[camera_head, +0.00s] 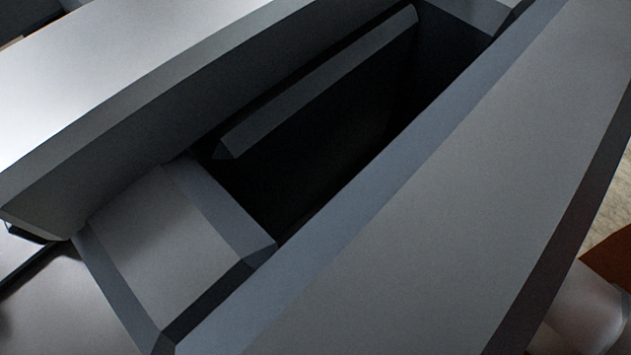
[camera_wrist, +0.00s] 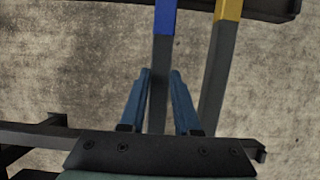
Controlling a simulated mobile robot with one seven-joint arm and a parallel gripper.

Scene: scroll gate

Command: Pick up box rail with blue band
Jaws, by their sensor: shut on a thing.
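The box rail with blue band (camera_wrist: 165,18) shows in the wrist view as a dark grey bar with a blue section at its top end. It runs down the picture between the two blue fingers of my gripper (camera_wrist: 160,74). My gripper is shut on the dark part of this rail, below the blue band. The rail's lower end is hidden behind the gripper body. The head view shows neither the rail nor the gripper; large grey angular surfaces fill it.
A similar rail with a yellow band (camera_wrist: 228,10) stands close to the right of the held rail in the wrist view. A dark crossbar (camera_wrist: 266,9) lies at the top right. Mottled grey-brown ground (camera_wrist: 60,60) shows on the left, clear there.

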